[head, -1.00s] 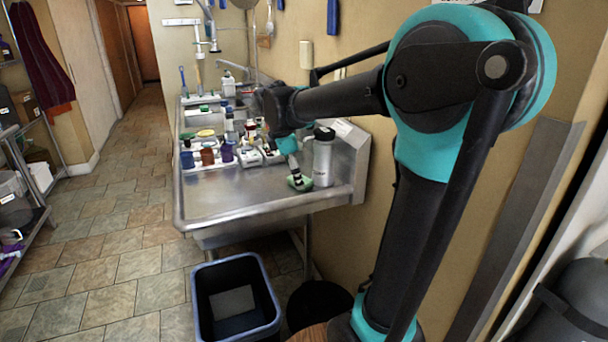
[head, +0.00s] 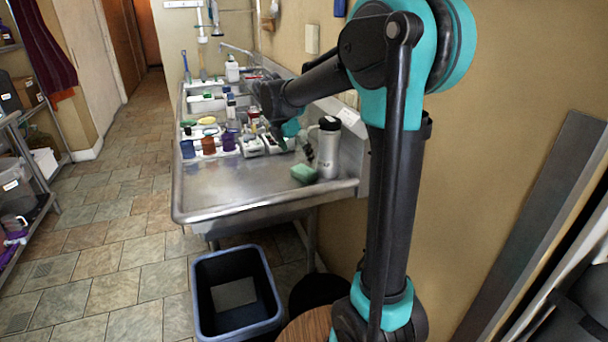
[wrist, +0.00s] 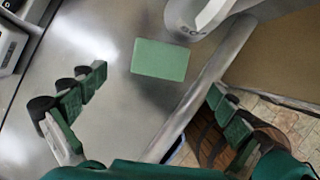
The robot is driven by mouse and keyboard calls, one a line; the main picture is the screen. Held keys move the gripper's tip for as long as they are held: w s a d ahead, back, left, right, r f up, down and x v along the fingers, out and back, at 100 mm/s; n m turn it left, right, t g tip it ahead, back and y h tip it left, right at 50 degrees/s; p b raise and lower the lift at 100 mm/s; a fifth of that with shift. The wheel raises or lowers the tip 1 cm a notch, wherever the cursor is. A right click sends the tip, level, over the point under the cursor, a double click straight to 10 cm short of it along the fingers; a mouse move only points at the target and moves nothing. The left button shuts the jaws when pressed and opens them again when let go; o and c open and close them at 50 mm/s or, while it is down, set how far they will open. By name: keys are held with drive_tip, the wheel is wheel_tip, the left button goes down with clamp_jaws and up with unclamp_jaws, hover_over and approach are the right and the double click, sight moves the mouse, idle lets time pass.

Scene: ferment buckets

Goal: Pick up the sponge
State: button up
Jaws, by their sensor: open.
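The green sponge (head: 304,173) lies flat on the steel counter near its front right end, just left of a white bottle. In the wrist view the sponge (wrist: 160,60) shows whole as a green rectangle, ahead of and between my fingers, with nothing covering it. My gripper (wrist: 158,88) is open, its two green-padded fingers wide apart and empty. In the head view my gripper (head: 308,153) is above and behind the sponge, partly hidden by my arm, and looks apart from it.
The white bottle (head: 329,150) with a dark top stands close to the sponge; its base (wrist: 198,18) shows in the wrist view. Several small bottles (head: 208,144) and white holders stand farther left. A bin (head: 236,292) is on the floor below. The counter's front is clear.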

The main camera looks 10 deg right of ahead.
sight(303, 170)
drive_tip(key=shift+x, duration=3.3)
drive_tip(key=shift+s+a, duration=0.1)
drive_tip(key=shift+s, duration=0.05)
drive_tip(key=shift+c, duration=0.2)
drive_tip(key=c, duration=1)
drive_tip(key=shift+o, duration=0.2)
drive_tip(key=shift+r, duration=0.1)
wheel_tip(303, 170, up, 10)
